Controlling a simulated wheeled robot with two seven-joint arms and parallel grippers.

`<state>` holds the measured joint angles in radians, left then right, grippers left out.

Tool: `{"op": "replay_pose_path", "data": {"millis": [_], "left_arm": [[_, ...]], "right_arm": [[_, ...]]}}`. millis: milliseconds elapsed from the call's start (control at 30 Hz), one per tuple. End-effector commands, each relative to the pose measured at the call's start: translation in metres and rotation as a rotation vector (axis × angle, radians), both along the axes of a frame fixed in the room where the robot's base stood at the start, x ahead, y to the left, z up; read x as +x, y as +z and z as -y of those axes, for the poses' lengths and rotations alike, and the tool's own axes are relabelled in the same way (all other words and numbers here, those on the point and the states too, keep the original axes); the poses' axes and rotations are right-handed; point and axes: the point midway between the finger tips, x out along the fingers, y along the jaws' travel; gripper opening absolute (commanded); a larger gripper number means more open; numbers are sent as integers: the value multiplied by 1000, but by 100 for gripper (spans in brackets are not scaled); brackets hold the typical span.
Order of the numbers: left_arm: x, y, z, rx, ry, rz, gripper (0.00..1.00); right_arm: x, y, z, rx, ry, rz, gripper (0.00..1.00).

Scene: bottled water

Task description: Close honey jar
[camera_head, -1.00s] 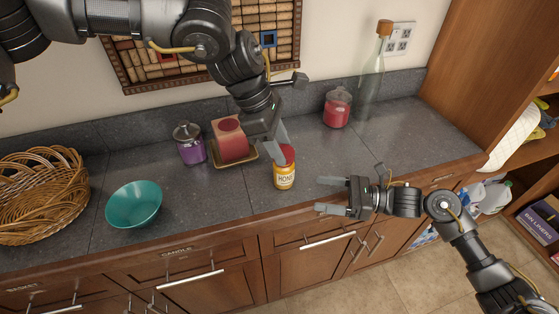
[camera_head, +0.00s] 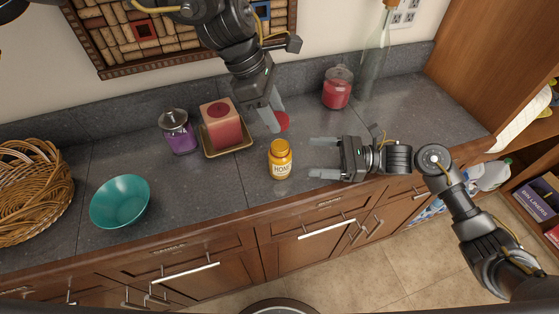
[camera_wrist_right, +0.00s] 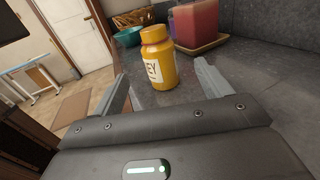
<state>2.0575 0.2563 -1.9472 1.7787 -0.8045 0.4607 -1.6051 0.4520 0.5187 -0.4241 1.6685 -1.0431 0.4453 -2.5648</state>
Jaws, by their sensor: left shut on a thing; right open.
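The honey jar (camera_head: 280,160), yellow with a HONEY label, stands upright on the counter. No red lid shows on its top. My left gripper (camera_head: 275,123) is shut on a round red lid (camera_head: 283,121), behind and above the jar in the head view, apart from it. My right gripper (camera_head: 318,157) is open and empty just right of the jar, its fingers pointing at it. In the right wrist view, the jar (camera_wrist_right: 158,62) shows ahead between the two open fingers.
A red candle (camera_head: 222,127) on a tray and a purple jar (camera_head: 179,133) stand left of the honey jar. A teal bowl (camera_head: 120,203) and a wicker basket (camera_head: 30,192) lie further left. A red glass jar (camera_head: 337,88) and a tall bottle (camera_head: 376,48) stand behind right.

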Motion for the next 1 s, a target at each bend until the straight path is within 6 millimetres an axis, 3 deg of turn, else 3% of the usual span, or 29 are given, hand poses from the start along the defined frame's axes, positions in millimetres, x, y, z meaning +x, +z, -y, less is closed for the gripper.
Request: {"op": "replay_pose_path", "data": {"millis": [300,500,700,1000], "left_arm": [[0,0,1,0,-2,0,21],[0,0,1,0,-3,0,21],[0,0,2,0,-3,0,21],[0,0,1,0,-3,0,21]], "right_arm": [[3,1,-59,4,1,0,77],[5,1,-85,2,-1,0,77],[5,0,-96,0,-2,0,77],[5,0,-97,-1,-2,0,77]]}}
